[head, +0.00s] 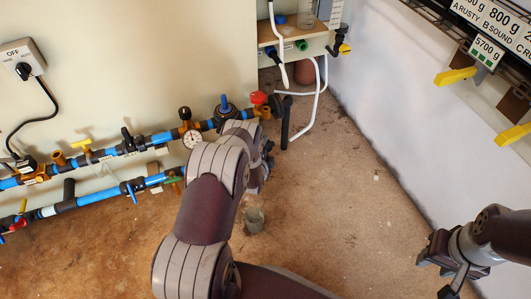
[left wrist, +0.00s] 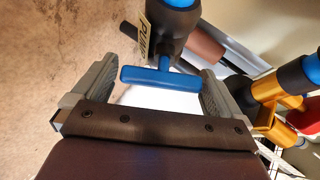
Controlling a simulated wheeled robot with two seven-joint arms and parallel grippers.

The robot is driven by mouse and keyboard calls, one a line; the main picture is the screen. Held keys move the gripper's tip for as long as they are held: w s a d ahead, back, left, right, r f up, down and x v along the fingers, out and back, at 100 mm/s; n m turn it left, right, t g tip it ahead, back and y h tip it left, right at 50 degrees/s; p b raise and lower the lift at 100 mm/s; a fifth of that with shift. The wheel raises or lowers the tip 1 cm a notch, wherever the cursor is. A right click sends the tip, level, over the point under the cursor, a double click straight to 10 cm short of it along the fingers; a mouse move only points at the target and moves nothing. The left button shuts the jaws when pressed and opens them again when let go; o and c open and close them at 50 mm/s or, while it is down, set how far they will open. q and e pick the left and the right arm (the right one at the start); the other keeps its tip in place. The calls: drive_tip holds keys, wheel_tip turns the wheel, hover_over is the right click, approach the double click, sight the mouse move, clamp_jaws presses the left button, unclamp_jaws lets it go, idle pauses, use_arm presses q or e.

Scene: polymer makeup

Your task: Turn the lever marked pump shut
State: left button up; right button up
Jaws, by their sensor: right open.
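The blue lever (left wrist: 158,79) is a flat bar on a black valve body (left wrist: 170,18), with a tag reading PUMP (left wrist: 143,38) beside it in the left wrist view. My left gripper (left wrist: 157,70) is open, one finger at each end of the bar, with a gap at the left end; I cannot tell whether the right finger touches. In the head view my left arm (head: 205,205) covers this place, and I cannot make out the lever there. My right gripper (head: 441,270) is open and empty at the lower right, away from the pipes.
Blue pipes with several valves run along the wall, with a gauge (head: 192,138) and a red knob (head: 258,98). A brass valve (left wrist: 265,95) is close right of my left gripper. A small grey cup-like piece (head: 254,220) is on the floor. The floor at right is mostly clear.

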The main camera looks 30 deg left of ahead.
use_arm(q)
drive_tip(key=shift+s+r, duration=0.15)
drive_tip(key=shift+r, duration=0.05)
drive_tip(key=p+v, duration=0.7)
drive_tip(key=v, duration=0.5)
drive_tip(key=shift+s, duration=0.15)
